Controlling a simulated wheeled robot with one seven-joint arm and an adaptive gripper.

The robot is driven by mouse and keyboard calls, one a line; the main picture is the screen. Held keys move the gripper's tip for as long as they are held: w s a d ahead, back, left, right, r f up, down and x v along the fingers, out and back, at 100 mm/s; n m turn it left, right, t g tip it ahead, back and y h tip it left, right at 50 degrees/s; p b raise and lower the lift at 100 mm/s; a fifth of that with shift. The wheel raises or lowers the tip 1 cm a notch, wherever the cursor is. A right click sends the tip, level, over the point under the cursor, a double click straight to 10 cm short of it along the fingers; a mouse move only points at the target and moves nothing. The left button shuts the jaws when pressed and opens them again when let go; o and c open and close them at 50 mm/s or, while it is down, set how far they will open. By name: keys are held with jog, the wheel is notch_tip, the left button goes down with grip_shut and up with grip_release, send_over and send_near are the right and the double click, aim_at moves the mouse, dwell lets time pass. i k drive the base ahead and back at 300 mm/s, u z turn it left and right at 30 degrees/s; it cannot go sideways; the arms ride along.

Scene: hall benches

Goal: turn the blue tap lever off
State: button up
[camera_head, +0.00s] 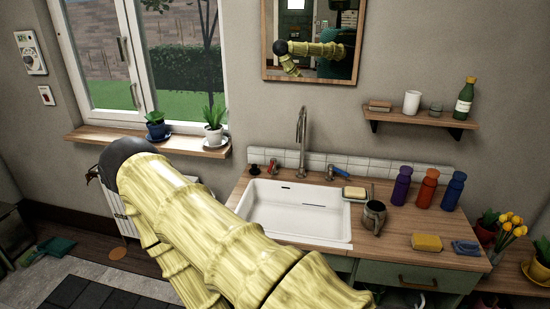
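The blue tap lever (338,172) is at the back right of the sink, to the right of the tall tap spout (301,140). It appears tilted, sloping outward; its exact angle is too small to tell. A red lever (272,167) stands on the left side of the spout. The white sink basin (295,212) lies in front of them and looks empty. No water stream can be made out under the spout. My yellow arm crosses the lower left and middle of the view. My gripper cannot be made out and seems hidden behind the arm or out of view.
On the wooden counter (395,238) stand a soap dish (354,194), a metal mug (374,217), purple (401,186), orange (427,189) and blue (454,190) bottles, and a yellow sponge (426,242). A wall shelf (420,117) and mirror (312,40) are above. Potted plants stand on the windowsill (100,137).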

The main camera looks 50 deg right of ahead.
aim_at(331, 167)
jog(key=u, duration=0.4)
jog(key=k, duration=0.9)
jog(key=z, duration=0.8)
